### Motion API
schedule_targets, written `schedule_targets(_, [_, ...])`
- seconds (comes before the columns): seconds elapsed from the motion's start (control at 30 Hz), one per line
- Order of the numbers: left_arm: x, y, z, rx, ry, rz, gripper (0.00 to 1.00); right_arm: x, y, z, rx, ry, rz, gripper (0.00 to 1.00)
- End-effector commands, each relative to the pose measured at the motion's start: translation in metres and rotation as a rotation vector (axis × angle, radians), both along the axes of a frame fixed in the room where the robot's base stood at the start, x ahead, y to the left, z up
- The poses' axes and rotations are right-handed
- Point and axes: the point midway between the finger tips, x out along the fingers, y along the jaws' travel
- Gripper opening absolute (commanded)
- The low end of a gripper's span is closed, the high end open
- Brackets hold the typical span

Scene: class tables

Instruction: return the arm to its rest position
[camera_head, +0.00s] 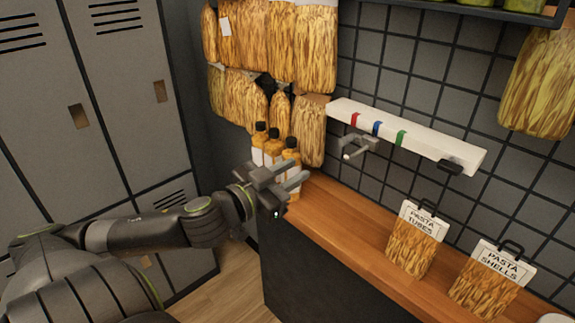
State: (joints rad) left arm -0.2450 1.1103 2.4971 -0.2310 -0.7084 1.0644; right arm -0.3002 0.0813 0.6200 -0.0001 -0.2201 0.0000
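My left arm comes in from the left. Its gripper (294,173) is over the left end of the wooden counter (340,208), in front of several small bottles (273,148) with dark caps. Its two fingers look apart, with nothing clearly held between them. The gripper hides the lower parts of the bottles, and I cannot tell whether it touches them.
Pasta bags labelled tubes (411,252) and shells (482,287) stand on the counter. A white rail (420,142) with coloured bands and a grey bracket (358,145) is on the tiled wall. Larger bags (300,45) hang behind. Grey lockers (125,80) stand left.

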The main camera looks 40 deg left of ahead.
Motion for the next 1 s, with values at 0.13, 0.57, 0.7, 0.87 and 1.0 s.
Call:
schedule_targets(0.13, [-0.007,0.000,0.001,0.000,0.002,0.000,0.27,0.000,0.000,0.009,0.000,0.000,0.000,0.36])
schedule_targets(0.57, [-0.009,0.000,0.000,0.001,0.001,-0.001,0.27,0.000,0.003,0.009,0.003,0.000,-0.001,0.36])
schedule_targets(0.7, [-0.009,0.000,0.000,0.001,0.001,-0.001,0.27,0.000,0.003,0.009,0.003,0.000,-0.001,0.36])
schedule_targets(0.87, [-0.007,0.004,-0.004,0.001,0.006,0.009,0.27,0.000,0.003,0.009,0.003,0.000,-0.001,0.36])
schedule_targets(1.0, [0.007,0.033,-0.034,0.010,0.050,0.082,0.27,0.000,0.002,0.009,0.003,0.000,-0.001,0.36])
